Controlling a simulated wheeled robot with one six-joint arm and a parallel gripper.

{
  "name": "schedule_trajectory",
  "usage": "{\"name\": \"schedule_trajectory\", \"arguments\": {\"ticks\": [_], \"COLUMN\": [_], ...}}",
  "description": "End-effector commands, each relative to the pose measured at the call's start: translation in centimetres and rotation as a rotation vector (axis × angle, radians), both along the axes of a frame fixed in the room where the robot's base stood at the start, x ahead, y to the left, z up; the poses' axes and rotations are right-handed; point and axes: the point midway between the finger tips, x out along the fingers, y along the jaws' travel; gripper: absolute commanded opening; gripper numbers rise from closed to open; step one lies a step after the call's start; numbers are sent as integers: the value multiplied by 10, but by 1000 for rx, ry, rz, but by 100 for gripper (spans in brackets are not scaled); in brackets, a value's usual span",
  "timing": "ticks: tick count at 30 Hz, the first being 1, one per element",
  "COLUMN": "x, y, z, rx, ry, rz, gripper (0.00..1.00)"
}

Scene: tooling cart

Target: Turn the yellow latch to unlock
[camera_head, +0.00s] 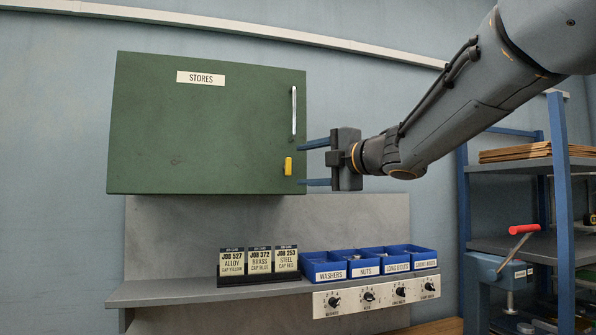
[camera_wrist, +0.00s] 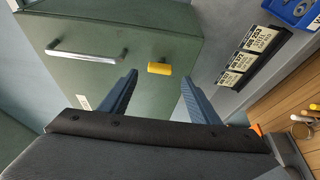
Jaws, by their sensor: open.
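The yellow latch (camera_head: 288,166) is on the lower right of the green cabinet door (camera_head: 200,130), below the silver handle (camera_head: 294,110). The door is shut and carries a STORES label. My gripper (camera_head: 317,163) is to the right of the latch, with its two blue fingers spread apart and pointing at the cabinet. In the wrist view the latch (camera_wrist: 159,68) shows between and beyond the open fingers (camera_wrist: 156,88), apart from both. Nothing is held. In that view the latch's long side runs across the picture.
Below the cabinet is a grey shelf (camera_head: 165,293) with job cards (camera_head: 258,262) and blue bins (camera_head: 325,266). Several knobs (camera_head: 368,296) line its front. The space around my gripper is clear.

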Motion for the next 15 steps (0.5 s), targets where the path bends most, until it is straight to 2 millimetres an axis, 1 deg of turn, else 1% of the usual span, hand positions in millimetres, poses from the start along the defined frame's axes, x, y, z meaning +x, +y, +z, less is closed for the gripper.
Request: {"name": "schedule_trajectory", "arguments": {"ticks": [1, 6, 15], "x": [-6, -18, -21], "y": [-6, -15, -17], "z": [0, 0, 0], "rx": [0, 0, 0], "ry": [-3, -1, 0], "rz": [-3, -1, 0], "gripper": [56, 56, 56]}}
